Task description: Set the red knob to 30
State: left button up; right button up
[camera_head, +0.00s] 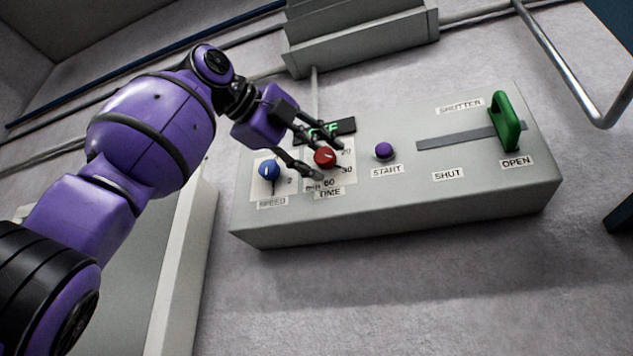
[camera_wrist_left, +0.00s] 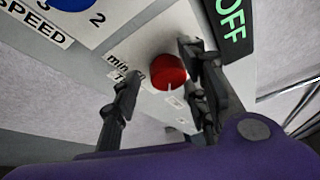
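The red knob (camera_head: 325,157) sits on the grey panel (camera_head: 405,218) above the TIME label. Numbers 20 and 30 show at its right in the head view. In the wrist view, the red knob (camera_wrist_left: 168,71) has a white mark pointing down the picture; I cannot read its exact setting. My left gripper (camera_head: 331,162) is open, with one finger on each side of the knob. In the wrist view, a gap shows between the left finger and the knob; the right finger is very close, and I cannot tell if it touches. My right gripper is out of view.
A blue SPEED knob (camera_head: 269,171) is left of the red knob. A display reading OFF (camera_wrist_left: 232,28) is beside the right finger in the wrist view. A purple START button (camera_head: 384,151) and a green shutter handle (camera_head: 506,122), at OPEN, are to the right.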

pick_arm(q)
jog(key=f+v, duration=0.1)
jog(key=v, duration=1)
jog(key=shift+s+a+r, duration=0.25)
jog(key=shift+s+r, duration=0.05)
jog(key=shift+r, duration=0.15)
